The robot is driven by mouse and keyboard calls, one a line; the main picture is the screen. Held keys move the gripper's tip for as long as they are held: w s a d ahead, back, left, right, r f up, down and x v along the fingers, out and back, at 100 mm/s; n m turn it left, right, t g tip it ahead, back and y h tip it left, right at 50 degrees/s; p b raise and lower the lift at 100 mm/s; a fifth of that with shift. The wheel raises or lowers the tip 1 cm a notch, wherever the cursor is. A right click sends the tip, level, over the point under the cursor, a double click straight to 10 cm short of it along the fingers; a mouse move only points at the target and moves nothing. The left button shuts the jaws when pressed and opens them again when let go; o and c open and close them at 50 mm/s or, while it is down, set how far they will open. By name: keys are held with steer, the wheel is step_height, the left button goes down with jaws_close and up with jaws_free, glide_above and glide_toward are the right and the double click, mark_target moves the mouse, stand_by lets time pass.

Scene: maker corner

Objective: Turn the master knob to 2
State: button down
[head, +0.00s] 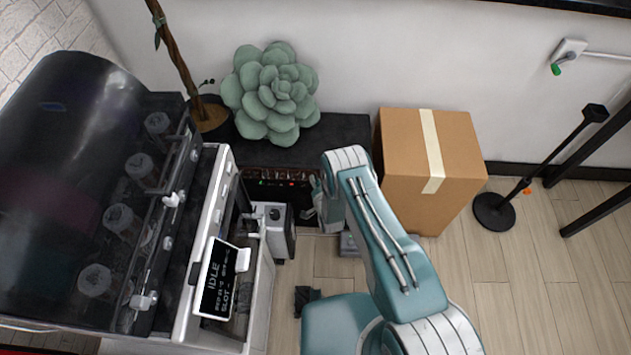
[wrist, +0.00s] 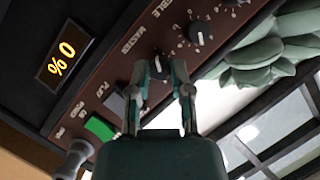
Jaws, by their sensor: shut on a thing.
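In the wrist view the amplifier's brown control panel (wrist: 112,62) runs diagonally, with a printed MASTER label. The dark master knob (wrist: 159,68) is beside that label, between the two fingertips of my gripper (wrist: 160,78), which is shut on it. The fingers hide part of the knob, and I cannot read its pointer. An amber display (wrist: 62,52) shows 0 and a percent sign. In the head view the black amplifier (head: 343,130) stands against the wall, and my gripper (head: 320,200) is at its front panel.
Another knob (wrist: 197,33) and a green switch (wrist: 99,127) flank the master knob. A plush succulent (head: 270,93) sits on the amplifier. A cardboard box (head: 400,150) stands to the right, and a machine with an IDLE screen (head: 217,280) to the left.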

steer(key=shift+d+f+m, duration=0.1)
steer(key=shift+f+m, duration=0.05)
steer(key=shift+m, duration=0.15)
steer(key=m+t+y, duration=0.1)
steer(key=m, duration=0.2)
steer(key=m+t+y, duration=0.1)
steer(key=m, duration=0.2)
steer(key=m+t, duration=0.1)
steer(key=m, duration=0.2)
steer(key=shift+s+d+f+t+y, duration=0.1)
steer(key=shift+d+f+t+y, duration=0.05)
steer(key=shift+f+t+y, duration=0.25)
steer(key=shift+m, duration=0.3)
stand_by(0.3)
steer(key=c, duration=0.5)
jaws_free()
steer(key=shift+c, duration=0.2)
steer(key=shift+r, duration=0.1)
steer(key=v, duration=1.2)
